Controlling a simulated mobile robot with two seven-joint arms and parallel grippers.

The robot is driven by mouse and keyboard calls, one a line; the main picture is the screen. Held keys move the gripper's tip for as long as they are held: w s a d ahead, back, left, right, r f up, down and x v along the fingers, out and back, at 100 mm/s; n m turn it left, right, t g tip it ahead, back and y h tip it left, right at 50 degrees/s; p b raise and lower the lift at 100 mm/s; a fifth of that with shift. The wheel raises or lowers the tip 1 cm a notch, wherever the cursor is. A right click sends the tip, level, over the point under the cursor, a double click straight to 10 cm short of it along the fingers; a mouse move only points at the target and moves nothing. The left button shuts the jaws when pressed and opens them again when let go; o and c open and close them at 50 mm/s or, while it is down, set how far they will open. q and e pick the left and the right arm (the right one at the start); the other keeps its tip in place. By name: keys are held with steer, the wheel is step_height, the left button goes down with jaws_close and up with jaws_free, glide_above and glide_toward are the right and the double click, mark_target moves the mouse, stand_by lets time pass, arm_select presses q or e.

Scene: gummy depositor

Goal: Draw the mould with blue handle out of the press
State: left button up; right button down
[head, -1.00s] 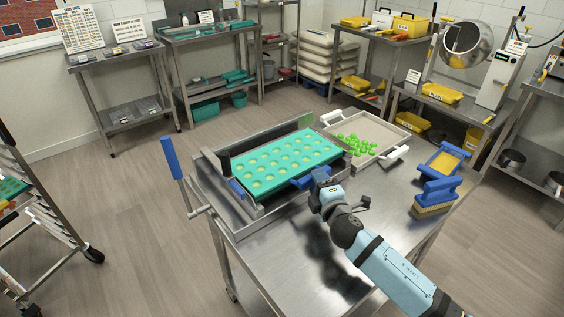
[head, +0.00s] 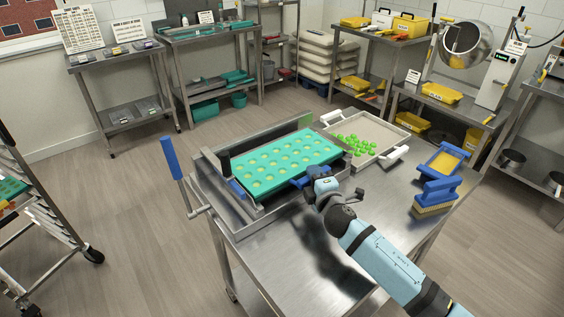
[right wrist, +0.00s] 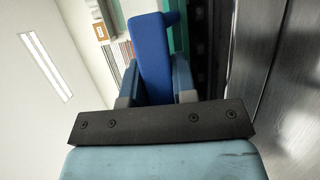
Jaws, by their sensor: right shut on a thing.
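The teal mould (head: 285,162) with rows of round cavities lies in the metal press (head: 239,215) on the steel table. Its blue handle (head: 310,178) is on the near right side; it also shows in the right wrist view (right wrist: 153,55). My right gripper (head: 318,180) is shut on the blue handle, with a finger on each side of it in the right wrist view (right wrist: 157,95). The press has a lever with a blue grip (head: 171,158) on its left. My left gripper is not in view.
A tray (head: 389,137) with green gummies and white handles stands behind the mould. The table's front (head: 285,250) is bare. A wheeled rack (head: 38,215) stands at left.

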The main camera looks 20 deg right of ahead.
steer(key=s+d, duration=0.3)
steer(key=s, duration=0.8)
steer(key=shift+d+r+p, duration=0.2)
steer(key=shift+d+p, duration=0.2)
